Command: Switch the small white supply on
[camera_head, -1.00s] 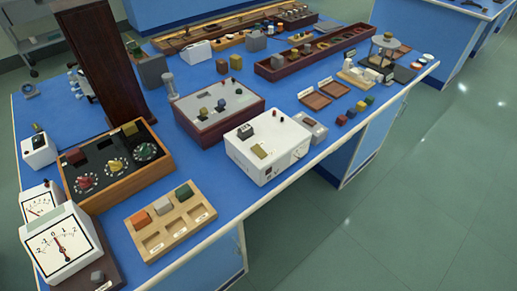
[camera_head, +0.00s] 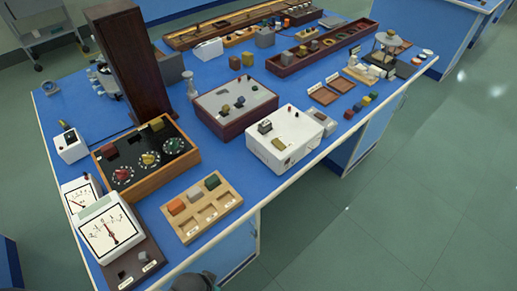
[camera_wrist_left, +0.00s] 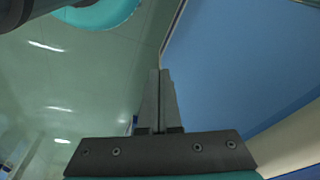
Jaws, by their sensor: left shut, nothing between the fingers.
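A white box that looks like the small white supply (camera_head: 291,146) stands near the bench's front edge in the head view. My left gripper and my right gripper do not show in the head view.
A grey-topped instrument (camera_head: 225,119) stands left of the supply, and a small grey box (camera_head: 324,121) at its right. A wooden tray (camera_head: 222,208), a dial box (camera_head: 188,157) and a white meter (camera_head: 93,239) are at the front left. Floor (camera_head: 400,190) lies clear in front.

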